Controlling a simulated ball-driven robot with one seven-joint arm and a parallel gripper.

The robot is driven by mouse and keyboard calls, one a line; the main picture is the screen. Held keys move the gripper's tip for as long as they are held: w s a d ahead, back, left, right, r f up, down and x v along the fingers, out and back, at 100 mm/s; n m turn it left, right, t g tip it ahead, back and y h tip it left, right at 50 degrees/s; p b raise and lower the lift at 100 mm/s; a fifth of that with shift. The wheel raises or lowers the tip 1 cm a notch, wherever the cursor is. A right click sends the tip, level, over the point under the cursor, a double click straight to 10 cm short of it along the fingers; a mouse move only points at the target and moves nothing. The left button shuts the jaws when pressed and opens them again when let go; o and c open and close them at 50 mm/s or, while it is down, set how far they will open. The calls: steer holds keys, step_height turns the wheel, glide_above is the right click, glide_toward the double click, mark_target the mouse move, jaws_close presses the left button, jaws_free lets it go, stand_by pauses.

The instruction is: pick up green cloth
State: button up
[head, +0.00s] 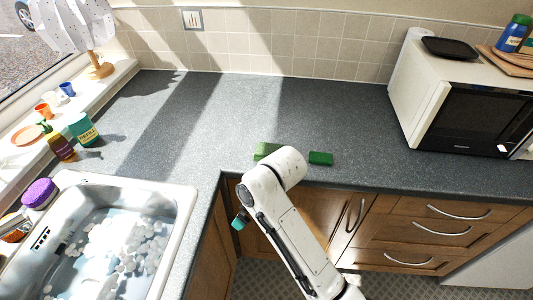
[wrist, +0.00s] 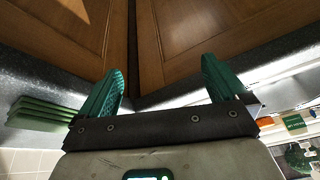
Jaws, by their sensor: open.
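The green cloth (head: 267,150) lies on the dark counter near its front edge in the head view. My arm covers its middle; a green part (head: 320,158) also shows to the right of the arm, and I cannot tell whether it is the same piece. In the wrist view green folded layers (wrist: 42,112) show at the left, outside the jaws. My gripper (wrist: 162,85) is open and empty, its two teal fingers spread before wooden cabinet doors. In the head view a teal fingertip (head: 239,222) shows left of the arm, apart from the cloth.
A sink (head: 183,225) with many pale pieces is at the lower left. A microwave (head: 425,100) stands at the right. A lamp (head: 100,68), cups and bottles line the window side. The counter's middle is clear. Wooden cabinets (head: 425,230) are below its edge.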

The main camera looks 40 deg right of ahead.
steer(key=w+d+r+n, duration=0.2)
steer(key=w+d+r, duration=0.3)
steer(key=w+d, duration=0.25)
steer(key=n+g, duration=0.2)
steer(key=g, duration=0.1)
glide_toward(270, 149)
steer(key=f+b, duration=0.1)
steer(key=a+f+b, duration=0.1)
steer(key=b, duration=0.1)
steer(key=shift+s+a+f+h, duration=0.1)
steer(key=shift+f+h, duration=0.15)
steer(key=shift+h, duration=0.15)
steer(key=shift+f+p, duration=0.35)
steer(key=f, duration=0.2)
steer(key=f+p, duration=0.1)
steer(key=f, duration=0.1)
steer(key=w+f, duration=0.1)
steer(key=f, duration=0.1)
steer(key=shift+a+f, duration=0.1)
steer(key=shift+f, duration=0.15)
steer(key=c, duration=1.1)
